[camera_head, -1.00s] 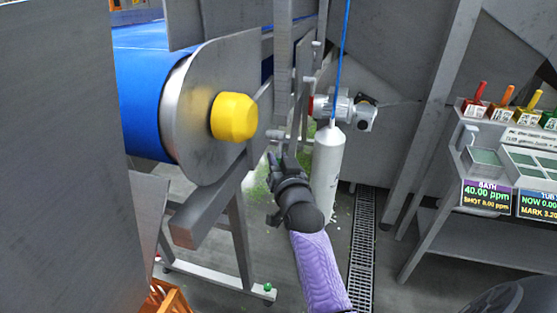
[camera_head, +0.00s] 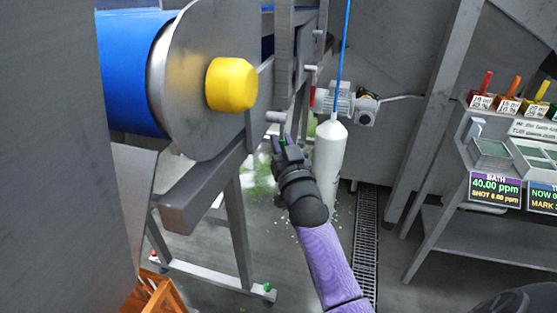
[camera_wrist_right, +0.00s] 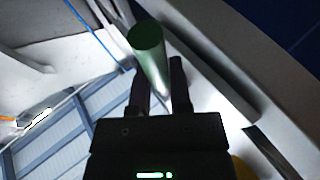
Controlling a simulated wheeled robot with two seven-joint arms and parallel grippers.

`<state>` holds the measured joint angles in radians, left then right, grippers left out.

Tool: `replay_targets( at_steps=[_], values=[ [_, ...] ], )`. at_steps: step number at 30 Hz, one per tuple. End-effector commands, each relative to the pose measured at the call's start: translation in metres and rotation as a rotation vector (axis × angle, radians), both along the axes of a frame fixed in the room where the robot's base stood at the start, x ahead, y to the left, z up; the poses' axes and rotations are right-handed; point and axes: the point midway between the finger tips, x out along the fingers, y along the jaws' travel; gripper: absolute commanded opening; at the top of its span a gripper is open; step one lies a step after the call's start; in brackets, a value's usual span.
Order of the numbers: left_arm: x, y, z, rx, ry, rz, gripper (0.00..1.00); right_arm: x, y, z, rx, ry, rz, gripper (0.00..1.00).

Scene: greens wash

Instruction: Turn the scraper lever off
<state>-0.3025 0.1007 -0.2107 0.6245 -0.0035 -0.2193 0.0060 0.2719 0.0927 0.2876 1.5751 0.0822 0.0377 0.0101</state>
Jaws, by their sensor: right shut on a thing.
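A round metal lever handle with a green end (camera_wrist_right: 147,38) shows in the right wrist view between the two dark fingers of my right gripper (camera_wrist_right: 158,72). I take it to be the scraper lever. In the head view my right gripper (camera_head: 281,146) is beside the conveyor frame, with a small green part of the handle at its fingers. It is shut on this handle. The lever's pivot and its on or off position cannot be made out. My left gripper is not in view.
The blue conveyor belt (camera_head: 125,72) and its yellow hub (camera_head: 231,84) are left of the right gripper. A white cylinder (camera_head: 329,160) hangs close on its right. A bench with coloured levers (camera_head: 508,96) and a screen (camera_head: 495,190) stands at the right.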

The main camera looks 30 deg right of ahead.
Motion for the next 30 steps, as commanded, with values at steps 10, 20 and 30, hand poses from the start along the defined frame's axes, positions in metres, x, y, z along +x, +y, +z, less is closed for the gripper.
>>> replay_targets(
  at_steps=[10, 20, 30],
  values=[
    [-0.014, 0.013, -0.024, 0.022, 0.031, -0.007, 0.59, 0.005, -0.005, -0.003, -0.101, -0.080, 0.001, 0.00],
    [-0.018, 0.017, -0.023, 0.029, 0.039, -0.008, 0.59, 0.005, -0.005, -0.002, -0.099, -0.080, 0.001, 0.39],
    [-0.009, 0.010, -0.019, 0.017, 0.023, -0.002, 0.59, -0.011, -0.001, -0.007, -0.097, -0.080, 0.000, 0.39]
  ],
)
